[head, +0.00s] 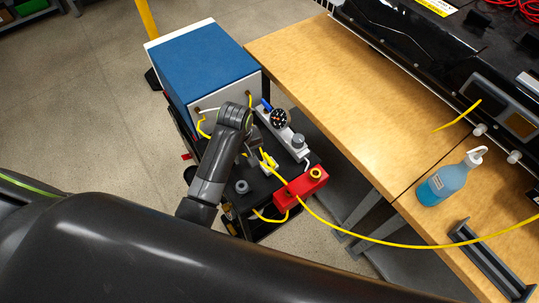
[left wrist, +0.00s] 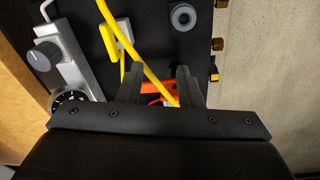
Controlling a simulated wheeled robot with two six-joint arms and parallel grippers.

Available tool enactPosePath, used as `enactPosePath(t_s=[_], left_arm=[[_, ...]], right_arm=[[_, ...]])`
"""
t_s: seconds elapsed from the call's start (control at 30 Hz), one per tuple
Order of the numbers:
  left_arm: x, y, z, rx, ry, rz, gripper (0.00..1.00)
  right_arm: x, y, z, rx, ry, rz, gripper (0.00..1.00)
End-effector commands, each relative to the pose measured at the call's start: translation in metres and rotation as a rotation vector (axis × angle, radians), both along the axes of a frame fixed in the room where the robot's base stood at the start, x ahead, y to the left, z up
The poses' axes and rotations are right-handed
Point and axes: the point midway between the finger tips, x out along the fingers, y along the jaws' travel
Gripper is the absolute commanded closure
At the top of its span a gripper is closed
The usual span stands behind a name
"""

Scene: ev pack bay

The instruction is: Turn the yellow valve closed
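A small yellow handle on a white body, apparently the yellow valve (head: 268,160), sits on the black cart top beside the silver manifold. In the left wrist view the yellow handle (left wrist: 110,43) lies up and left of the fingers, apart from them. My left gripper (head: 256,151) reaches down over the cart close to it. In the left wrist view the left gripper (left wrist: 159,72) has its fingers spread, with a yellow hose and an orange-red part showing between or beyond them. Whether anything touches the fingers is unclear. My right gripper is not in view.
A blue-topped box (head: 202,62) stands behind. The manifold carries a gauge (head: 280,118) and a grey knob (head: 298,140). A red block (head: 300,186) sits at the cart's edge. A yellow hose (head: 385,241) runs right to the wooden bench (head: 330,75), where a blue bottle (head: 442,184) stands.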

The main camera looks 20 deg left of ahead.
Motion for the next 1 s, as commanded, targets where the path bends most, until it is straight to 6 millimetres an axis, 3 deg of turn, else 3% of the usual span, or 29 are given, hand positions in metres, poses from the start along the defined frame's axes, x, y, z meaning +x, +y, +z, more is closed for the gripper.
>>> enactPosePath(t_s=[0.03,0.2,0.33,0.43,0.67,1.0], left_arm=[[0.018,-0.013,0.018,-0.011,0.006,0.035,0.67],[0.050,-0.043,0.064,-0.022,0.055,0.155,0.67],[0.061,-0.055,0.084,-0.020,0.076,0.208,0.67],[0.063,-0.059,0.087,-0.019,0.085,0.225,0.67],[0.063,-0.059,0.054,-0.018,0.088,0.228,0.67],[0.062,-0.059,-0.015,-0.017,0.090,0.226,0.67]], right_arm=[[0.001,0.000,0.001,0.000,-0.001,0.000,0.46],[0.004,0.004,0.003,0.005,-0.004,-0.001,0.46],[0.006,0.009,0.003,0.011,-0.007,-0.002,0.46],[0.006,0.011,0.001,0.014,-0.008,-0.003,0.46],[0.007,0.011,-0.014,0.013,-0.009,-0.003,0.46],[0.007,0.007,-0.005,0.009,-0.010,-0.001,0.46]])
